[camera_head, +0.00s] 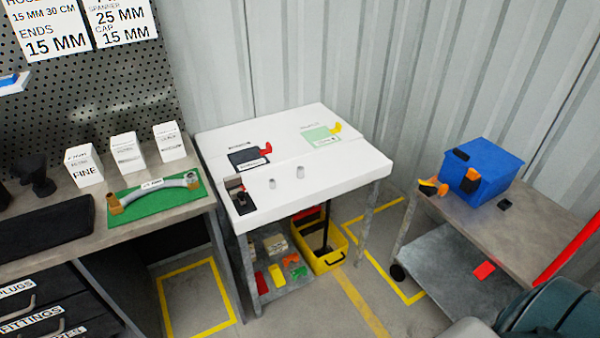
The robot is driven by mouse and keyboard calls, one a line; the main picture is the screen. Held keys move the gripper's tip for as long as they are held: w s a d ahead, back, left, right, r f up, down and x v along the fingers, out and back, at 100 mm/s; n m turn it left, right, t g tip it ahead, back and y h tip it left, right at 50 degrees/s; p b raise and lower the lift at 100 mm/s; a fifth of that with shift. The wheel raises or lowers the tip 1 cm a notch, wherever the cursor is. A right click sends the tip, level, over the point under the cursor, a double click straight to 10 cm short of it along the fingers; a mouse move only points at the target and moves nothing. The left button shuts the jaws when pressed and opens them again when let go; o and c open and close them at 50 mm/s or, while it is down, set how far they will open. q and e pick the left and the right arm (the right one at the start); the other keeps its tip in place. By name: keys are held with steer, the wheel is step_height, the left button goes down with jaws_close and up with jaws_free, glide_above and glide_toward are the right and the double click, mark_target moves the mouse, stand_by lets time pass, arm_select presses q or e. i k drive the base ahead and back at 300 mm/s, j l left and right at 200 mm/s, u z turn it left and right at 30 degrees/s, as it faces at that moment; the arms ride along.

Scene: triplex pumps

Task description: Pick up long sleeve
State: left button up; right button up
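Two small grey upright cylinders stand on the white table in the middle, a left one (272,183) and a right one (300,171). They look like sleeves. The right one looks slightly taller, but they are too small to tell which is the long sleeve. Neither gripper can be made out in this view.
The white table (350,180) also bears a black pad (245,159), a green card (320,138) and a small dark fixture (241,200). A yellow bin (325,262) stands below. A blue bin (482,172) sits on the right cart. White boxes (127,152) line the left bench.

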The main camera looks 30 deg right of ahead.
mark_target(300, 170)
steer(key=j+z, duration=0.1)
steer(key=z, duration=0.75)
